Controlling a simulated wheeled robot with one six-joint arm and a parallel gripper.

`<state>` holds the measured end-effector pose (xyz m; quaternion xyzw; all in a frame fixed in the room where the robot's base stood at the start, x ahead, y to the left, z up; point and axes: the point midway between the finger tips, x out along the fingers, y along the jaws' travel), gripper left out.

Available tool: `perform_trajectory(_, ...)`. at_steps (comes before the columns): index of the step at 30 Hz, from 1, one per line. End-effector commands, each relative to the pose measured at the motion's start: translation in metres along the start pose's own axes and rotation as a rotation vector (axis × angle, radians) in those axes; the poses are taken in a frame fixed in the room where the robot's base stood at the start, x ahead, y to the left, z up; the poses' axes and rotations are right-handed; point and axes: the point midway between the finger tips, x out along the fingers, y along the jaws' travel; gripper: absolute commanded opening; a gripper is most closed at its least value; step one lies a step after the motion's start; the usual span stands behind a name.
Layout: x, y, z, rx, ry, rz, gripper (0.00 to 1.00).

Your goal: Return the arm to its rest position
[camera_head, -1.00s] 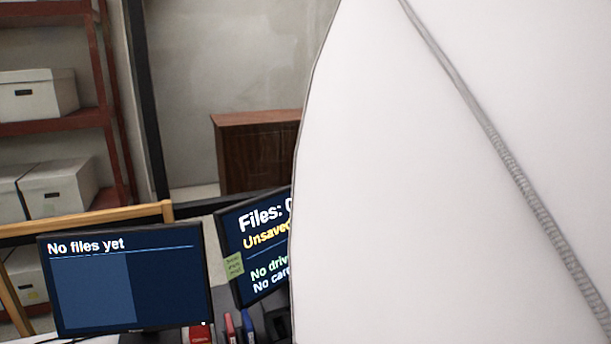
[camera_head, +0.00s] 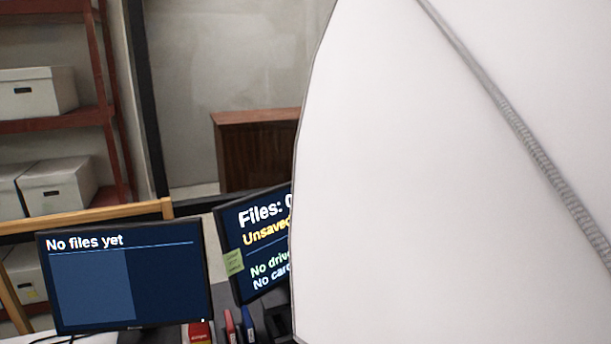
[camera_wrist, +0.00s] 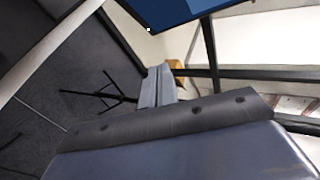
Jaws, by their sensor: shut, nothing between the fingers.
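My arm (camera_head: 440,190) fills the right half of the head view as a large white curved link with a grey seam, very close to the camera. My gripper is outside the head view. In the wrist view my gripper (camera_wrist: 159,76) shows at the middle, its two grey fingers pressed together with nothing between them. The dark band and blue-grey body of the wrist fill the bottom of that view. No object is held.
The head view shows a left monitor (camera_head: 125,280) reading "No files yet", a second monitor (camera_head: 255,245) partly hidden by my arm, a brown cabinet (camera_head: 250,155) and shelved white boxes (camera_head: 38,95). The wrist view shows a dark screen (camera_wrist: 170,10) above and black legs (camera_wrist: 105,97) on grey floor.

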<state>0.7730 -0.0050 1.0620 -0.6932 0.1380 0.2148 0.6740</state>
Motion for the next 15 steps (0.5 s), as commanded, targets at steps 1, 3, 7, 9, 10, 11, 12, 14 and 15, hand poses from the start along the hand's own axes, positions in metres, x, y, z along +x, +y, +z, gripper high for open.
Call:
perform_trajectory(1, -0.004, 0.004, 0.000, 0.000, 0.000, -0.001, 0.00)
perform_trajectory(3, -0.010, 0.003, 0.000, -0.001, 0.000, -0.001, 0.00)
perform_trajectory(7, -0.017, 0.002, 0.000, -0.001, 0.000, -0.001, 0.00)
perform_trajectory(9, -0.019, 0.003, 0.000, -0.001, -0.001, 0.000, 0.00)
perform_trajectory(10, -0.020, 0.003, 0.000, -0.001, -0.001, 0.001, 0.00)
perform_trajectory(11, -0.020, 0.003, 0.000, -0.001, -0.001, 0.001, 0.00)
perform_trajectory(12, -0.021, 0.003, 0.000, -0.001, -0.001, 0.001, 0.00)
perform_trajectory(14, -0.021, 0.003, 0.000, -0.001, -0.001, 0.001, 0.00)
perform_trajectory(15, -0.021, 0.003, 0.000, -0.001, -0.001, 0.001, 0.00)
